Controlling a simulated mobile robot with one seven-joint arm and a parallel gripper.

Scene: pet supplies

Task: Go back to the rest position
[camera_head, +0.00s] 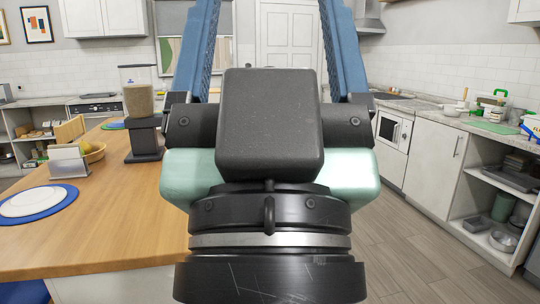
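My gripper (270,30) fills the middle of the head view, seen from behind, with its dark wrist at the bottom. Its two blue fingers stand wide apart and reach up past the top edge, so their tips are cut off. It is open, and nothing shows between the visible parts of the fingers except the far wall and door. My gripper and wrist hide the middle of the room.
Kitchen cabinets (435,165) line the right. Wooden floor (425,265) is open between.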

